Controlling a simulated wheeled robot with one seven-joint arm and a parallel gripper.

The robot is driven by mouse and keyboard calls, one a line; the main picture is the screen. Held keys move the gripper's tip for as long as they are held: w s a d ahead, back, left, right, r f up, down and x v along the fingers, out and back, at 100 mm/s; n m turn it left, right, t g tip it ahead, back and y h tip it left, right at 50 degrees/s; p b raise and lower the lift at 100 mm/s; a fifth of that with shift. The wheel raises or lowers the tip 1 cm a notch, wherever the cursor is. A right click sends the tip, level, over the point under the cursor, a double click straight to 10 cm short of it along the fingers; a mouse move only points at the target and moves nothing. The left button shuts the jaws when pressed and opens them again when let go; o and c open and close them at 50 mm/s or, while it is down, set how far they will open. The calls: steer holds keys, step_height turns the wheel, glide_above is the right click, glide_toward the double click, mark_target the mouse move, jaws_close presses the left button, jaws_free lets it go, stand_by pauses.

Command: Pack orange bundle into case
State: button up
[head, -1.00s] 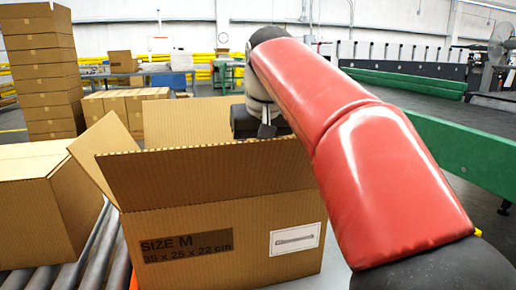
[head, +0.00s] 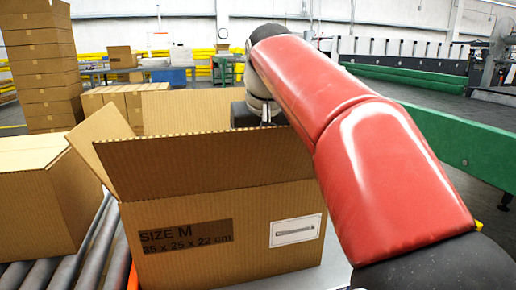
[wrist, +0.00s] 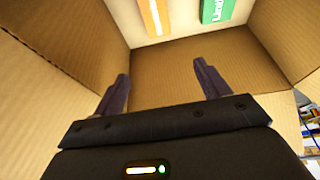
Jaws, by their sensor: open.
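The open cardboard case (head: 270,205), marked SIZE M, stands in front of me with its flaps up. My gripper's fingertips are hidden behind its front flap in the head view. In the wrist view my gripper (wrist: 162,85) is open, with nothing between its fingers, and brown case walls (wrist: 50,60) surround it. An orange bundle (wrist: 156,14) shows past the fingertips, cut off by the top edge. It lies on a pale surface, apart from the fingers. A green item with white lettering (wrist: 217,9) lies to its right, also cut off.
A green machine rail (head: 440,140) runs along the right. My red arm covers the case's right side.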

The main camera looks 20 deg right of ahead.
steer(key=p+v, duration=0.2)
steer(key=v, duration=0.5)
steer(key=shift+s+r, duration=0.2)
steer(key=shift+r, duration=0.15)
